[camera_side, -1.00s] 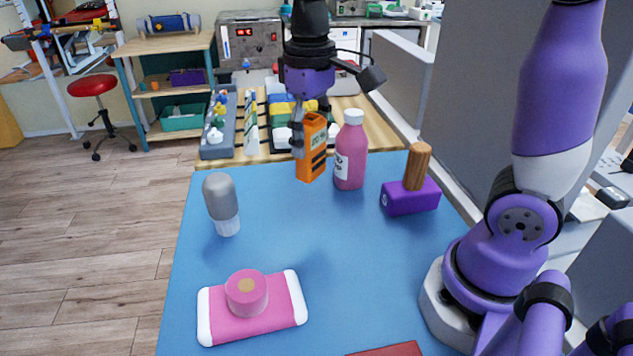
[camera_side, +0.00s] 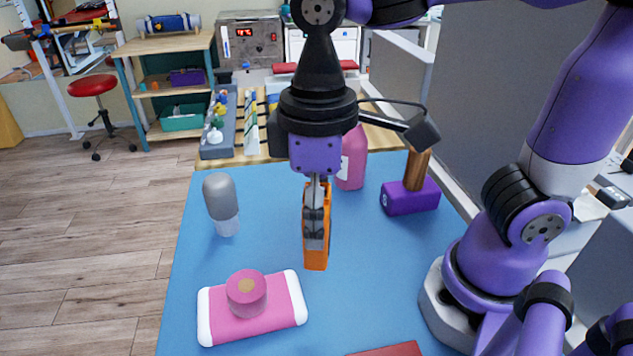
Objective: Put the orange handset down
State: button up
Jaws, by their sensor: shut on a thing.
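The orange handset (camera_side: 317,262) hangs upright in my gripper (camera_side: 316,235), which is shut on it. The fingers cover much of its near face. It is over the middle of the blue mat (camera_side: 380,280). I cannot tell whether its lower end touches the mat or is a little above it.
A pink case with a round pink tub (camera_side: 246,293) on it lies front left. A grey-capped bottle (camera_side: 220,200) stands left. Behind are a pink bottle (camera_side: 352,165), partly hidden by my gripper, and a purple block (camera_side: 410,197) with a wooden piece. A red item (camera_side: 390,350) shows at the front edge. The mat right of the handset is clear.

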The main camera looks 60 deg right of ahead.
jog(key=s+a+n, duration=0.3)
jog(key=s, duration=0.3)
send_over(322, 283)
notch_tip(322, 283, down, 8)
jog(key=shift+f, duration=2.05)
jog(key=shift+f, duration=0.2)
jog(key=o, duration=1.2)
jog(key=shift+o, duration=0.2)
jog(key=shift+r, duration=0.15)
